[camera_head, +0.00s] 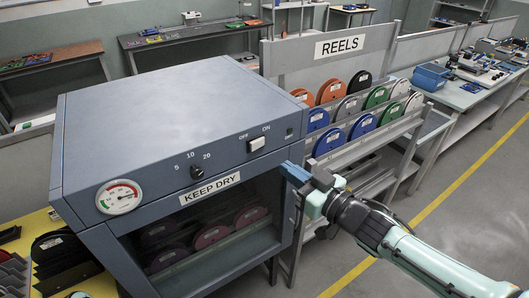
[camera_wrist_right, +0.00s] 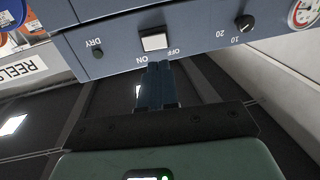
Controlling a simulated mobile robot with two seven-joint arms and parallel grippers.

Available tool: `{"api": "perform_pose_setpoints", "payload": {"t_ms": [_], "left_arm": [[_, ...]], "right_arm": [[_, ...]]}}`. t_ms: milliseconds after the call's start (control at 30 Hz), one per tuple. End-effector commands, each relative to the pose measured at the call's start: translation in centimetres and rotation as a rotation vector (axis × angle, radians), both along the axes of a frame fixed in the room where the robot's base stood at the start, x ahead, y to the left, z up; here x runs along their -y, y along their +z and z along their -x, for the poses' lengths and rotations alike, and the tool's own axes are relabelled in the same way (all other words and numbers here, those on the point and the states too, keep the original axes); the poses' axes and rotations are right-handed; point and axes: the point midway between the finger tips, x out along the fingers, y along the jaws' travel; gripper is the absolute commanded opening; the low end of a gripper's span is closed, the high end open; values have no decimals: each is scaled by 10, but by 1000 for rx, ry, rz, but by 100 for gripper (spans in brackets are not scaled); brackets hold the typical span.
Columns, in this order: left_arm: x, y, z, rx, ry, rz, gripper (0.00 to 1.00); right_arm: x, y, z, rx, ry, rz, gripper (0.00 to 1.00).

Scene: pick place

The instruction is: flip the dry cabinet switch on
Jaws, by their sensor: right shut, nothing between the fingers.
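The dry cabinet (camera_head: 175,140) is a blue-grey box with a KEEP DRY label (camera_head: 209,188) on its front. Its white switch (camera_head: 256,144) sits on the upper front panel, below the OFF and ON marks. In the right wrist view the switch (camera_wrist_right: 154,41) is just ahead of my fingertips. I cannot tell which way it is tipped. My right gripper (camera_head: 288,172) is shut and empty, at the cabinet's right front edge, lower and to the right of the switch. In the wrist view its closed fingers (camera_wrist_right: 157,68) point at the switch, with a small apparent gap. My left gripper is not in view.
A dial knob (camera_head: 196,171) and a round gauge (camera_head: 119,197) sit left of the switch. The glazed cabinet front shows reels inside. A rack of coloured reels (camera_head: 362,127) stands behind and right of the cabinet. The floor at the right is clear.

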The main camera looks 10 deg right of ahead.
Motion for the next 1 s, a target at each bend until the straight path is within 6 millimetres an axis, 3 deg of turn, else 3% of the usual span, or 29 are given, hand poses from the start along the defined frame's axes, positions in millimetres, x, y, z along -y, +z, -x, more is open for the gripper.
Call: {"api": "perform_pose_setpoints", "payload": {"t_ms": [200,400,1000], "left_arm": [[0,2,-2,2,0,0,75],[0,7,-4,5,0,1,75],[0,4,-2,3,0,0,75]], "right_arm": [[-24,0,-42,-2,3,0,0],[-38,1,-67,0,1,1,0],[-46,-1,-78,3,-1,1,0]]}}
